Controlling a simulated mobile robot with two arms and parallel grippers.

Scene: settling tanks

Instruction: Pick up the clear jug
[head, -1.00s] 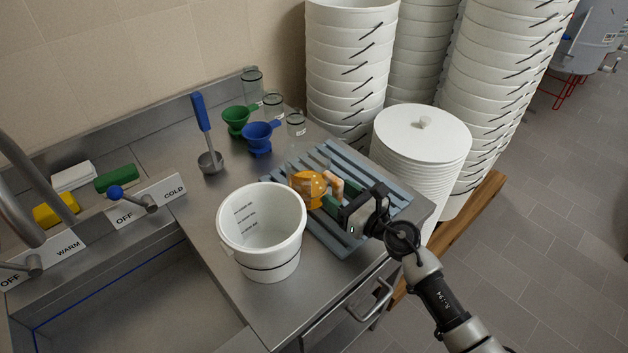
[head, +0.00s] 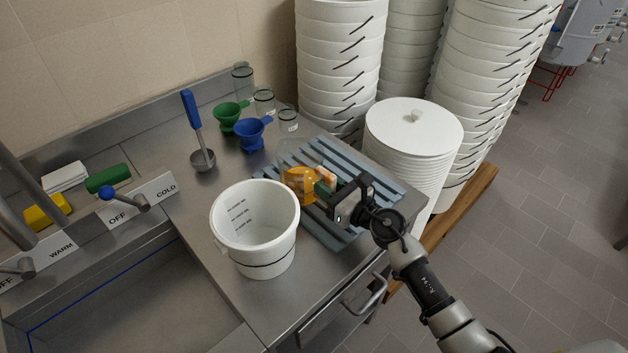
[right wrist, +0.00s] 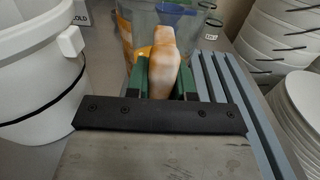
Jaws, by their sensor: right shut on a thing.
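The clear jug (head: 300,182) stands on the blue-grey slatted rack, with amber colour showing in its see-through body and a pale peach handle toward my right gripper. My right gripper (head: 324,190) reaches in from the right, its green fingers at the handle. In the right wrist view the handle (right wrist: 162,68) lies between the two green fingers, which are shut on it. The jug's body (right wrist: 190,30) is beyond, partly hidden by the handle. I cannot tell whether the jug is touching the rack or just above it. My left gripper is not in view.
A white bucket (head: 256,248) stands close, left of the slatted rack (head: 325,236). Green (head: 228,116) and blue (head: 252,136) funnels, glass jars (head: 288,122) and a ladle (head: 203,158) stand behind. Stacked white buckets (head: 338,70) and lids (head: 412,150) are beyond the counter's right edge.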

